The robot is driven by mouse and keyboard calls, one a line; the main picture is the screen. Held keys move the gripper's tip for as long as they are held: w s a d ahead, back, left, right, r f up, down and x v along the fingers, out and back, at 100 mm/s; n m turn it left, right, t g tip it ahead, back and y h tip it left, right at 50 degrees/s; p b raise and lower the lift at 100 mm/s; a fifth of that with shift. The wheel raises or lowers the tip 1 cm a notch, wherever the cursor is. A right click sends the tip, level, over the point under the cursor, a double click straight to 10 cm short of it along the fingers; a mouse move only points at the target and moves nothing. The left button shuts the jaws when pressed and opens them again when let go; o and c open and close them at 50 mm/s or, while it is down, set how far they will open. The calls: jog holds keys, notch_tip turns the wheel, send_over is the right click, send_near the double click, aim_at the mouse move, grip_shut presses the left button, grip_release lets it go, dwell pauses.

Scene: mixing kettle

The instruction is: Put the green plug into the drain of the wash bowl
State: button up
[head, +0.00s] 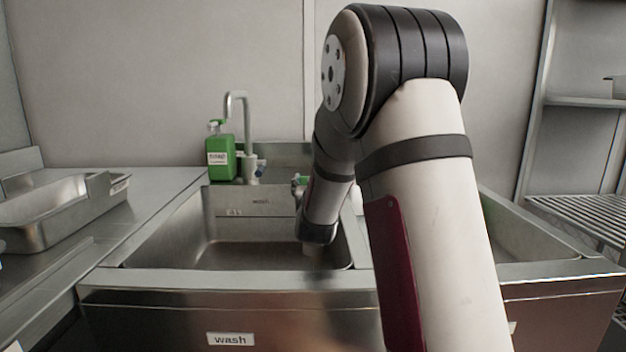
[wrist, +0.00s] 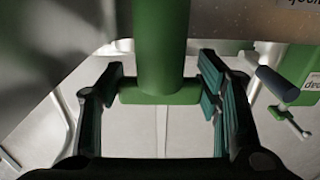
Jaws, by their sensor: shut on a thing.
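My gripper (wrist: 161,88) is shut on the green plug (wrist: 162,50) in the wrist view. The plug shows as a thick green stem with a wider flange, held between the two teal-padded fingers. In the head view the wash bowl (head: 200,277) is the steel basin at centre left, with a "wash" label on the front. My arm reaches down into the right part of this bowl. The drain does not show in either view.
A green bottle (head: 221,158) and a tall tap (head: 238,100) stand behind the bowl. A steel tray (head: 60,215) lies on the left counter. Another basin (head: 535,235) is at right, partly behind my arm. A rack (head: 585,215) stands far right.

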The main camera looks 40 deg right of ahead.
jog(key=shift+f+b, duration=0.55)
jog(key=shift+b, duration=0.4)
dwell(0.5)
jog(key=shift+f, duration=0.15)
jog(key=shift+f+b, duration=0.4)
jog(key=shift+b, duration=0.15)
jog(key=shift+f+b, duration=1.35)
jog(key=shift+b, duration=0.35)
